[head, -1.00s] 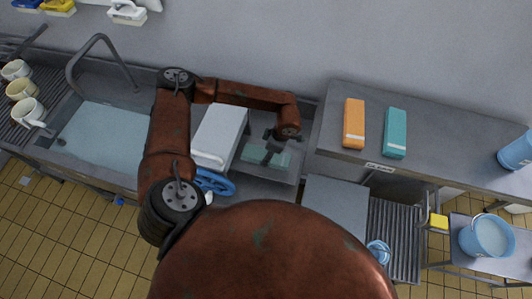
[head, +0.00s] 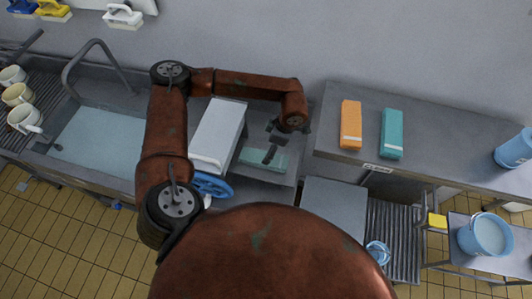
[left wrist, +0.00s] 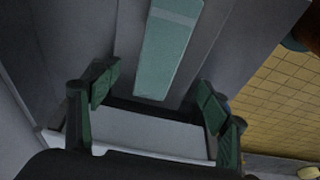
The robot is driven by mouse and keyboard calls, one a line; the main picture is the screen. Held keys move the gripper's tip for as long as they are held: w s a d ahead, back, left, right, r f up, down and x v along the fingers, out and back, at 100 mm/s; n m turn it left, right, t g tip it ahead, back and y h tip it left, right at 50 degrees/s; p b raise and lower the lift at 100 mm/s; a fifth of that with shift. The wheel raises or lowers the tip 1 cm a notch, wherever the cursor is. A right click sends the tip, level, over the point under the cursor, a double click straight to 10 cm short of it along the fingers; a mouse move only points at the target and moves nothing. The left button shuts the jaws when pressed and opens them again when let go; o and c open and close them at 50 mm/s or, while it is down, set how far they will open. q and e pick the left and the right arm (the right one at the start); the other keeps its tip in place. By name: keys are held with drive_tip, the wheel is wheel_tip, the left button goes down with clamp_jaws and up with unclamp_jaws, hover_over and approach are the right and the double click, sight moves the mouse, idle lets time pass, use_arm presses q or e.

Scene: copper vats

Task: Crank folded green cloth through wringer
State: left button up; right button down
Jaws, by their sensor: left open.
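The folded green cloth (head: 250,157) lies flat in a grey tray to the right of the white wringer housing (head: 218,132). The wringer's blue crank wheel (head: 210,186) is on its near side, partly hidden by my arm. My left gripper (head: 269,157) is over the cloth and hides part of it. In the left wrist view the cloth (left wrist: 168,48) lies beyond and between the two open fingers (left wrist: 158,97), with nothing held. A white surface, seemingly the wringer (left wrist: 150,135), shows below the fingers. My right gripper is not in view.
A water-filled sink (head: 100,142) with a tap is left of the wringer. An orange block (head: 351,124) and a teal block (head: 392,134) lie on the right counter. A blue bucket (head: 484,236) stands at far right. The wall runs close behind the counter.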

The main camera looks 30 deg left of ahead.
use_arm(q)
drive_tip(key=shift+v, duration=2.1)
